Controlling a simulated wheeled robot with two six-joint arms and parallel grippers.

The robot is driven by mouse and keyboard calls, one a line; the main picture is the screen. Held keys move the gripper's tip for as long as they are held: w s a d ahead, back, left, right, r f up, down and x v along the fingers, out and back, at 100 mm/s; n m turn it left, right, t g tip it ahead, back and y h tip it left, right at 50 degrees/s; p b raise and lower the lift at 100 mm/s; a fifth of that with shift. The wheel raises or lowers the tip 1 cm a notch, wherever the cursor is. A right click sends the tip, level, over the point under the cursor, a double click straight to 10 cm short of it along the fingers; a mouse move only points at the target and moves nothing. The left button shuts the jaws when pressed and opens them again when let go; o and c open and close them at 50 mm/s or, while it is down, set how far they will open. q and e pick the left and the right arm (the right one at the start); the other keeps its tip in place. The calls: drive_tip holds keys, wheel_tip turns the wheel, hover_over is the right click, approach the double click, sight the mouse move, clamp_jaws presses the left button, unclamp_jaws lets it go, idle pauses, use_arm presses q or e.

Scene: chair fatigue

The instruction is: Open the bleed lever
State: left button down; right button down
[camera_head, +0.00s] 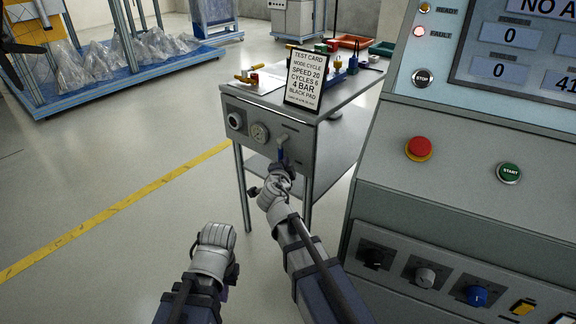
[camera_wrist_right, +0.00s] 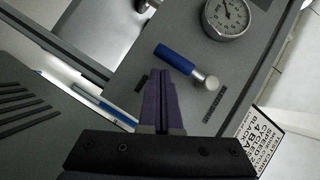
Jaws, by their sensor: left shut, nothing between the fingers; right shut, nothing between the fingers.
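The bleed lever is on the grey front panel of the small bench. It has a blue handle (camera_head: 281,154) on a silver pivot (camera_head: 283,140), and the handle hangs down. In the right wrist view the blue handle (camera_wrist_right: 174,57) and round silver pivot (camera_wrist_right: 205,81) show clearly. My right gripper (camera_head: 277,171) is shut just below the lever in the head view. Its fingertips (camera_wrist_right: 161,76) are close beside the handle in the wrist view; I cannot tell whether they touch. My left gripper (camera_head: 218,232) is shut and empty over the floor, left of my right arm.
A pressure gauge (camera_head: 259,132) and a round knob (camera_head: 235,121) sit left of the lever. A test card (camera_head: 305,79) stands on the bench top. A control console (camera_head: 450,190) with buttons and knobs is close on the right.

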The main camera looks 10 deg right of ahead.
use_arm(q)
drive_tip(key=shift+f, duration=0.2)
use_arm(e)
drive_tip(key=shift+w+a+f, duration=0.2)
drive_tip(key=shift+w+a, duration=0.05)
idle(0.4)
